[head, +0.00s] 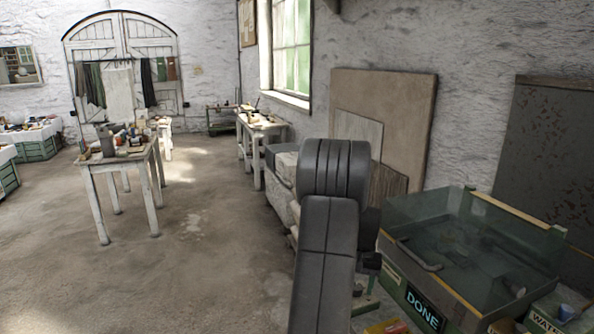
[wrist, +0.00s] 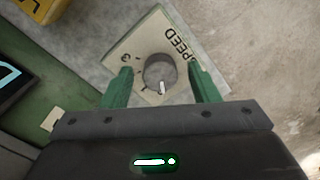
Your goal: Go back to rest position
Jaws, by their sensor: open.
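My gripper (wrist: 159,68) is open in the wrist view, its two green fingers apart with nothing held. A round grey knob (wrist: 158,69) with a white pointer lies between the fingertips, on a pale plate (wrist: 133,47) marked SPEED. The fingers appear on either side of the knob; I cannot tell whether they touch it. In the head view my dark grey arm (head: 330,215) stands in front and hides most of the gripper and the knob.
A glass-walled tank (head: 480,250) with a DONE label (head: 422,309) stands right of my arm. Boards (head: 385,110) lean on the wall behind. A cluttered table (head: 120,160) stands left. The concrete floor (head: 200,270) between is clear. A yellow object (wrist: 30,8) lies upper left in the wrist view.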

